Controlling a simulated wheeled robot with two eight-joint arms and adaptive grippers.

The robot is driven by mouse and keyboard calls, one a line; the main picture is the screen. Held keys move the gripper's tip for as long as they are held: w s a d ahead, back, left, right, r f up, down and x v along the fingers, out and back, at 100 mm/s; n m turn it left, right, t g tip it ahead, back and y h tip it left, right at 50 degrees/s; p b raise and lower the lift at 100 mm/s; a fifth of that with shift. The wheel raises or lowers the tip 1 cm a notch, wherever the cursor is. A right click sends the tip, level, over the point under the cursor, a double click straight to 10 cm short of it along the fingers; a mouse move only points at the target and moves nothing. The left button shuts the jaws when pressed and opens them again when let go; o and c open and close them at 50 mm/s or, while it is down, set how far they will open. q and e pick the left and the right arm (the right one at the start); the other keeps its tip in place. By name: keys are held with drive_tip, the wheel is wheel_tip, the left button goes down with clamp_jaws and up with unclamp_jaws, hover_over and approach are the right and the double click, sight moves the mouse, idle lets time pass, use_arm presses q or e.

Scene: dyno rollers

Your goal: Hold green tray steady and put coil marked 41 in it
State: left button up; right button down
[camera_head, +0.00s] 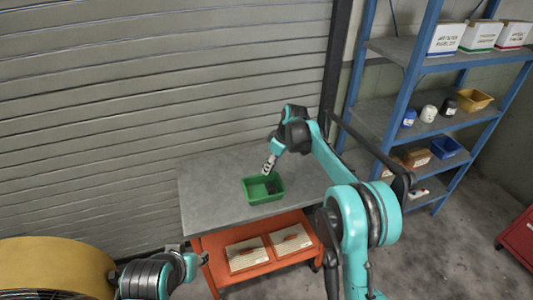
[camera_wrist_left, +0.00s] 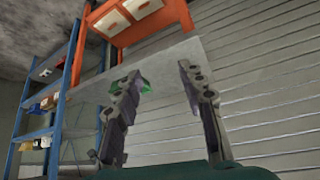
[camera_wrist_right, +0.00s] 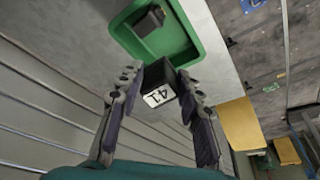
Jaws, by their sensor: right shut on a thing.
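The green tray (camera_head: 250,199) stands on the grey worktable. It also shows in the right wrist view (camera_wrist_right: 180,52), with a dark block (camera_wrist_right: 149,19) inside. My right gripper (camera_head: 268,168) is just above the tray's back side. In the right wrist view my right gripper (camera_wrist_right: 160,76) is shut on the dark coil marked 41 (camera_wrist_right: 158,96), its white label readable. The coil looks apart from the tray floor. My left gripper (camera_head: 203,259) is low, beyond the table's front left corner, away from the tray. In the left wrist view its fingers (camera_wrist_left: 160,75) are spread and empty.
The worktable (camera_head: 215,190) has free room around the tray. An orange drawer unit (camera_head: 290,262) is under it. A blue shelf (camera_head: 400,90) with boxes and jars stands at the right. A large yellow roller (camera_head: 60,258) is at the front left. A shutter wall is behind.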

use_arm(q)
drive_tip(key=shift+r, duration=0.3)
drive_tip(key=shift+c, duration=1.4)
drive_tip(key=w+d+r+g, duration=0.1)
drive_tip(key=w+r+g, duration=0.1)
drive_tip(key=w+r, duration=0.6)
drive_tip(key=n+g+h, duration=0.1)
drive_tip(key=n+g, duration=0.2)
drive_tip(key=g, duration=0.2)
hover_over(244, 186)
wheel_tip(244, 186, down, 16)
wheel_tip(244, 186, down, 12)
drive_tip(key=shift+w+d+r, duration=0.15)
drive_tip(key=shift+r, duration=0.05)
drive_tip(key=shift+c, duration=0.3)
clamp_jaws()
